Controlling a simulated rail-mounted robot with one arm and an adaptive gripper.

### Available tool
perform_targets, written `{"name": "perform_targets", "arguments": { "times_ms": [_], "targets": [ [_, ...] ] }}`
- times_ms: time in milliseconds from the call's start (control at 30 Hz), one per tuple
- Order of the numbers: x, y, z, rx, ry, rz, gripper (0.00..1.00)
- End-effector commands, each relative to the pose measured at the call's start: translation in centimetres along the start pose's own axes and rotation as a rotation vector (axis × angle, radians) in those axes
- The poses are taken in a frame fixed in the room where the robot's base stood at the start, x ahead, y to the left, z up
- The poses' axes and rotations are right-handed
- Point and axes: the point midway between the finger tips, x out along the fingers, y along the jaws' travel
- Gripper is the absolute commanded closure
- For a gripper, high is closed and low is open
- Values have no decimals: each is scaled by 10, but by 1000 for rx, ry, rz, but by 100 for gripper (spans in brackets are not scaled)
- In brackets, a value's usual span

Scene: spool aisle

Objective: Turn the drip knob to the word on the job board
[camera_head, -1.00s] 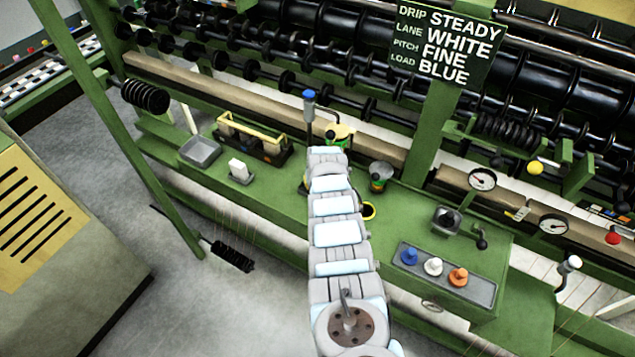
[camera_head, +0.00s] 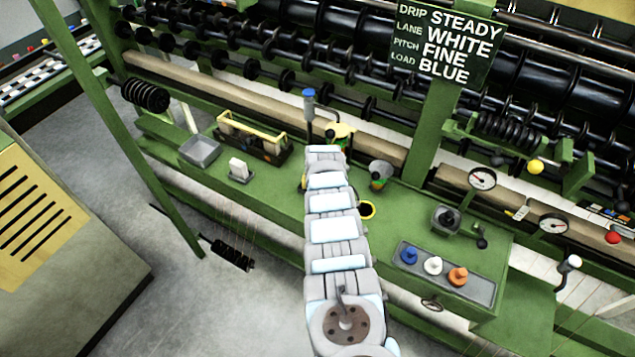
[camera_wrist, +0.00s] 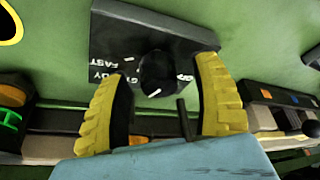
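The job board (camera_head: 445,45) at the upper right of the head view reads DRIP STEADY, LANE WHITE, PITCH FINE, LOAD BLUE. In the wrist view, the black drip knob (camera_wrist: 163,72) with a short white mark sits on a dark plate (camera_wrist: 125,30). White lettering lies around it. FAST is readable; other words are partly hidden, so I cannot tell where the mark points. My gripper (camera_wrist: 162,78) is open, its yellow padded fingers on both sides of the knob with visible gaps. In the head view my arm hides the knob and most of the gripper.
A blue-topped post (camera_head: 309,105) and a yellow-topped item (camera_head: 341,131) stand behind. Blue, white and orange knobs sit in a tray (camera_head: 480,290) at the right.

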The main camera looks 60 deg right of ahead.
Motion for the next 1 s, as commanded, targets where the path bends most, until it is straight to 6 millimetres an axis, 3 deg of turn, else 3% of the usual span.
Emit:
{"name": "perform_targets", "arguments": {
  "times_ms": [367, 1000],
  "targets": [
    [-4, 1, 1, 7, -2, 0, 35],
    [-43, 2, -1, 4, 1, 0, 35]
  ]
}}
